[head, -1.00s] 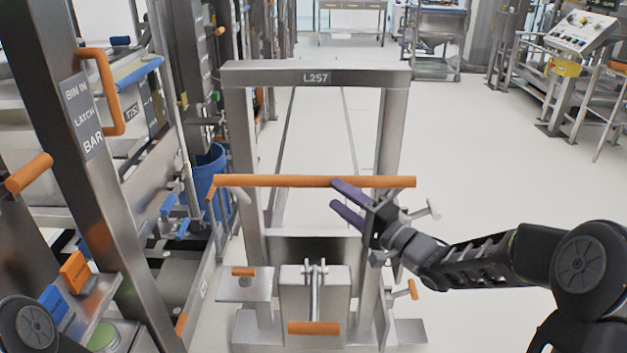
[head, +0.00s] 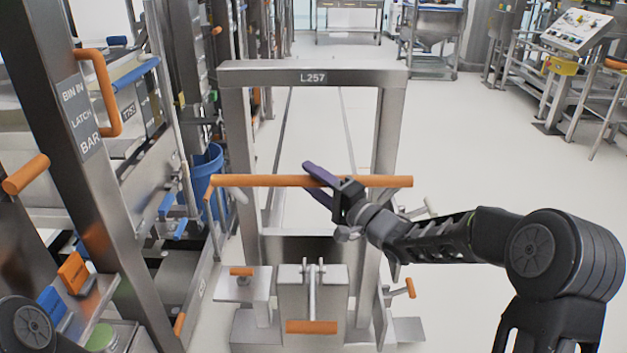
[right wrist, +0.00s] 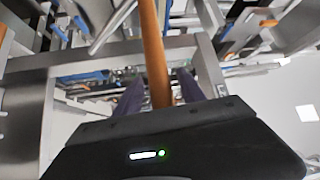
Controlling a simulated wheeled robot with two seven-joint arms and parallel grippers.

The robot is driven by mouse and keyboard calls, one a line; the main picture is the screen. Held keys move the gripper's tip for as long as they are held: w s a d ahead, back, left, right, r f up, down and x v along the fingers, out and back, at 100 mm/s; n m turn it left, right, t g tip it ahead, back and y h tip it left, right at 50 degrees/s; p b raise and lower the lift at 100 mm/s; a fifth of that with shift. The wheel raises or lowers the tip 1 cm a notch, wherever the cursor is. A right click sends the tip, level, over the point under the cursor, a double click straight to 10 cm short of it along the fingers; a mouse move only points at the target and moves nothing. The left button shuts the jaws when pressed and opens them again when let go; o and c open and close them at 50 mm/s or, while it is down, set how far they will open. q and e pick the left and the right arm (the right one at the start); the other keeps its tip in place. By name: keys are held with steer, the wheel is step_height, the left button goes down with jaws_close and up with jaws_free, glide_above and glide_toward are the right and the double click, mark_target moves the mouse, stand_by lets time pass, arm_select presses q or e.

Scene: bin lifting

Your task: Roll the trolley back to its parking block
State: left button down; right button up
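The trolley (head: 315,74) is an upright steel frame marked L257, standing in the centre of the head view. A long orange push bar (head: 260,181) runs across it. In the right wrist view the orange bar (right wrist: 154,55) passes between the two spread fingers (right wrist: 160,95), with gaps on both sides. My left gripper is out of view; only part of my left arm shows at bottom left. I cannot make out a parking block.
A steel rack with a latch bar post (head: 85,130) stands close on the left. A blue bin (head: 208,170) sits between rack and trolley. Two floor lines run away behind the trolley. The floor (head: 480,150) on the right is open, with a control panel (head: 578,32) farther back.

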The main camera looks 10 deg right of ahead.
jaws_close()
stand_by(1.2)
